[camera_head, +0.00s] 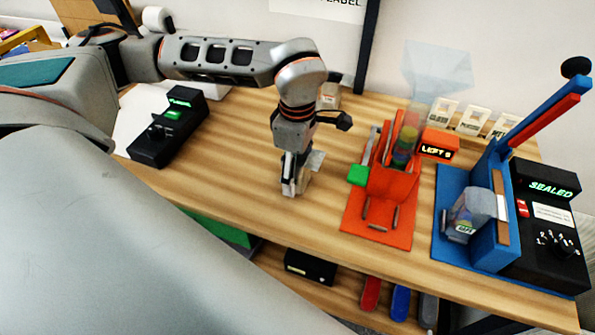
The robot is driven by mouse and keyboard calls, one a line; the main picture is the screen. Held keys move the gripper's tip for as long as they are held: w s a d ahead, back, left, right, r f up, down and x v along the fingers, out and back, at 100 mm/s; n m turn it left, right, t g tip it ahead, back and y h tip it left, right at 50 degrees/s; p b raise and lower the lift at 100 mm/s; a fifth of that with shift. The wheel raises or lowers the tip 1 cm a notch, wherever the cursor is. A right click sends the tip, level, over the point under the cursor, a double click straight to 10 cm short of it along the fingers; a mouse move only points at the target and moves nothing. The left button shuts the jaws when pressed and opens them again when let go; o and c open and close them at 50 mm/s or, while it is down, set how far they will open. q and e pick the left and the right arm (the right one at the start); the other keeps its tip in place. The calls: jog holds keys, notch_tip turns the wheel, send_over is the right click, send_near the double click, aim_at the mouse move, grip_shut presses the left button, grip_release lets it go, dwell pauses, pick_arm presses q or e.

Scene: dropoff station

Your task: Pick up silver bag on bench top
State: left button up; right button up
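My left gripper (292,190) comes down from above onto the middle of the wooden bench top (240,150), with its fingertips low, at or close to the surface. A small silvery-grey piece (317,160) shows just behind and right of the fingers. It may be part of the silver bag, but the gripper hides most of it. I cannot tell whether the fingers are closed on anything. Another clear, greyish bag (470,212) with a label sits in the blue sealing device (487,250) at the right. My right gripper is not in view.
An orange-red stand (392,185) with stacked coloured pieces and a green block (357,175) is right of the gripper. A black control box (170,128) stands at the left. A black box reading "SEALED" (549,189) is at far right. The bench's front-middle is clear.

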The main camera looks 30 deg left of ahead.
pick_arm(q)
jog(key=c, duration=0.9)
jog(key=shift+c, duration=0.2)
